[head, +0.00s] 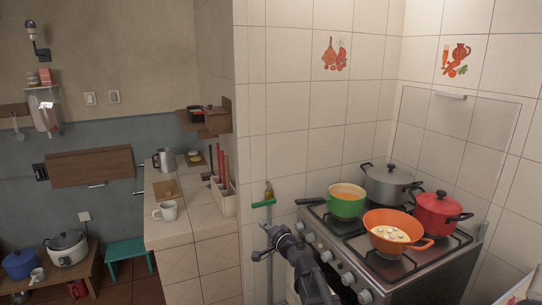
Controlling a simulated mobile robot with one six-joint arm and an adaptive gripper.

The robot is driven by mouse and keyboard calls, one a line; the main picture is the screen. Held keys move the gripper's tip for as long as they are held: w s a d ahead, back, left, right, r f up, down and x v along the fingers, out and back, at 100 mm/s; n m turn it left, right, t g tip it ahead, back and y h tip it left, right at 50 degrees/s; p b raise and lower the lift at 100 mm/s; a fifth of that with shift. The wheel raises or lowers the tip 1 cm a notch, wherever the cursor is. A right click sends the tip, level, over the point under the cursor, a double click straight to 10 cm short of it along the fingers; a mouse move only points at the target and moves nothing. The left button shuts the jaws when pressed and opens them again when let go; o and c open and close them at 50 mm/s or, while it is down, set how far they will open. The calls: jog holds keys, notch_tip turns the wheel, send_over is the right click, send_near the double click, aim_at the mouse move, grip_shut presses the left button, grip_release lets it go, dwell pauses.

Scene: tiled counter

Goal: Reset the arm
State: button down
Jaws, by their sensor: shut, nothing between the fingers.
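My arm rises from the bottom centre of the head view, in front of the gap between the tiled counter and the stove. My gripper (264,241) is at its upper end, small and dark in the picture. It is shut and holds nothing. It is left of the stove's front knobs and apart from the pots. The fine detail of its fingers is hard to make out.
The stove (375,290) at right bears a green pot (346,207), an orange pan (385,240), a red pot (436,222) and a grey pot (388,190). A white mug (168,211) stands on the tiled counter (205,225). A green-topped pole (264,203) stands close by my gripper.

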jog(key=s+d+f+n+g+h+p, duration=0.3)
jog(key=s+d+f+g+h, duration=0.2)
jog(key=s, duration=0.7)
jog(key=s+d+f+n+g+h+p, duration=0.3)
jog(key=s+d+g, duration=0.6)
jog(key=s+d, duration=0.4)
notch_tip(320, 180, down, 4)
jog(key=shift+d+r+n+h, duration=0.25)
jog(key=shift+d+n+h, duration=0.45)
jog(key=shift+h, duration=0.3)
